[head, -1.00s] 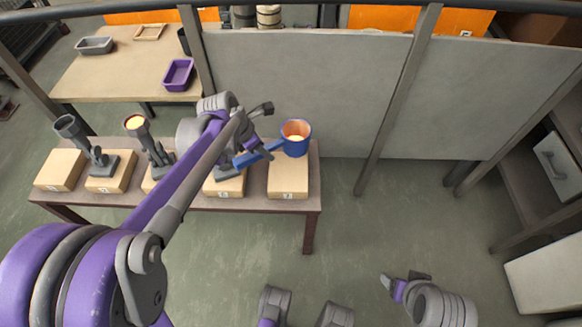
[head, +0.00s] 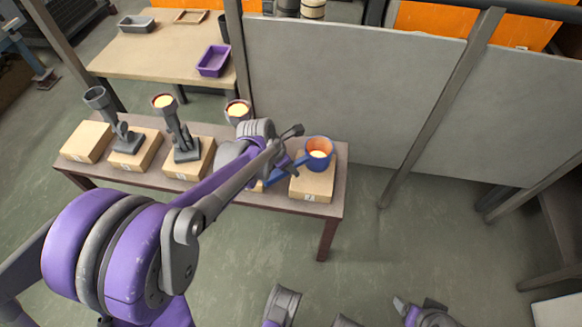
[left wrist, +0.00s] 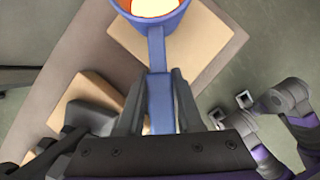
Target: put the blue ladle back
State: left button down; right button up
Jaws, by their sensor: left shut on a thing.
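The blue ladle (head: 319,152) has a round cup with a glowing orange inner wall and pale contents. My left gripper (head: 280,163) is shut on its straight handle, seen between the fingers in the left wrist view (left wrist: 160,100). The cup is held over the pale block marked 7 (head: 311,190) at the right end of the bench; whether it touches the block is unclear. My right gripper (head: 418,305) is low at the bottom right, apart from the bench, with its fingers spread and nothing seen between them.
The brown bench (head: 327,205) carries a row of numbered blocks, some with grey stands and cups (head: 165,103); my left arm hides part of the row. Grey panels (head: 350,90) stand behind its right end. A table (head: 165,60) with trays is at the back left. Floor in front is clear.

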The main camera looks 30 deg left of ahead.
pick_arm(q)
jog(key=c, duration=0.6)
grip_release()
jog(key=shift+o, duration=0.2)
